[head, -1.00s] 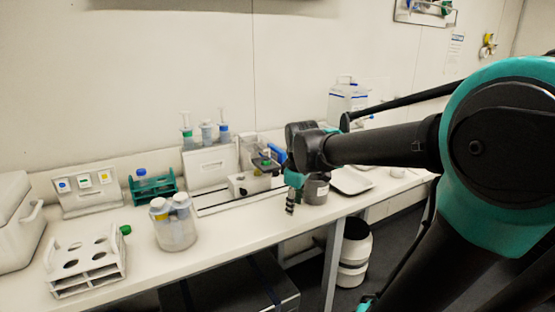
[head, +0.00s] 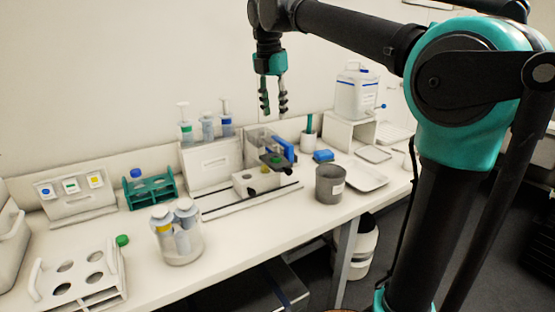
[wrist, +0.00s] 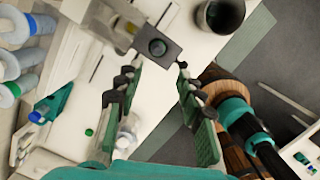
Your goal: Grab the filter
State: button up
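I cannot tell for certain which item is the filter. A small bench device (head: 256,183) with a blue clamp (head: 281,148) stands at the middle of the bench; its plate with a dark round opening (wrist: 157,47) shows in the wrist view. Three syringe-like items with blue or green bands (head: 207,127) stand upright in a white rack (head: 211,163) behind it.
A grey cup (head: 329,184) stands right of the device near the front edge. A tray (head: 362,179) lies at the right.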

send_over(276, 156)
notch_tip(276, 156, down, 9)
jog(key=shift+w, duration=0.1)
jog(key=shift+w+a+f, duration=0.1)
jog(key=shift+f, duration=2.5)
jog(key=shift+c, duration=0.5)
jog(key=c, duration=0.4)
